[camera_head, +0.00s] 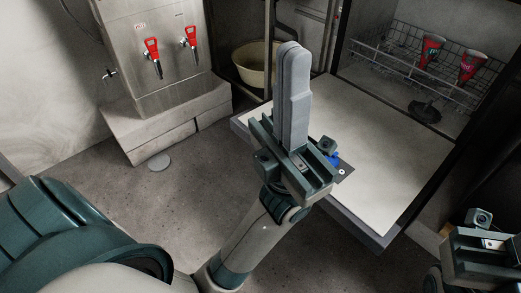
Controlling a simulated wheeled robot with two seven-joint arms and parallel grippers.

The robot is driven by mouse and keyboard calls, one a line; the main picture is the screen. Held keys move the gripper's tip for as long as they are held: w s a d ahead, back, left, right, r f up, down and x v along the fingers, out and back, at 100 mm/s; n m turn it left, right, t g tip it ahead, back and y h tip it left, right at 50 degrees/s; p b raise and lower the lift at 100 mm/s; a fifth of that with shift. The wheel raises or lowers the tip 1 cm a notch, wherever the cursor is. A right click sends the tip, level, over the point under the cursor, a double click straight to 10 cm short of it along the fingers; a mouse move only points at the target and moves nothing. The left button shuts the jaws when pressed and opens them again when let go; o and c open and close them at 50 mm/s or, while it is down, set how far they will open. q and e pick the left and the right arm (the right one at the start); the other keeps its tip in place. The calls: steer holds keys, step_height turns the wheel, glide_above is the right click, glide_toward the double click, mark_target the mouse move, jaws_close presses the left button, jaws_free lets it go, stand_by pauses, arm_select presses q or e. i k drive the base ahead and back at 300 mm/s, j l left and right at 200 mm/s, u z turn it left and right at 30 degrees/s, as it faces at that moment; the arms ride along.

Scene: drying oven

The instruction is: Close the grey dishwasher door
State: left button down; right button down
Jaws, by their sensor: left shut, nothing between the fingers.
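The grey dishwasher door (385,150) lies open and roughly level at the right, with a pale inner face and a darker rim. My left gripper (294,62) points upward in front of the door's left part and hides some of it. Its two grey fingers are together with nothing between them. I cannot tell whether it touches the door. My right gripper (480,243) shows only in part at the lower right edge, and its fingers cannot be made out.
Inside the dishwasher a wire rack (400,68) holds red and black objects (432,48). A steel boiler with red taps (153,52) stands on pale blocks (150,125) at the left. A beige bowl (252,65) sits behind.

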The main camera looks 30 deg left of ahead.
mark_target(390, 162)
steer(key=k+j+u, duration=0.15)
steer(key=k+j, duration=0.7)
steer(key=k, duration=0.05)
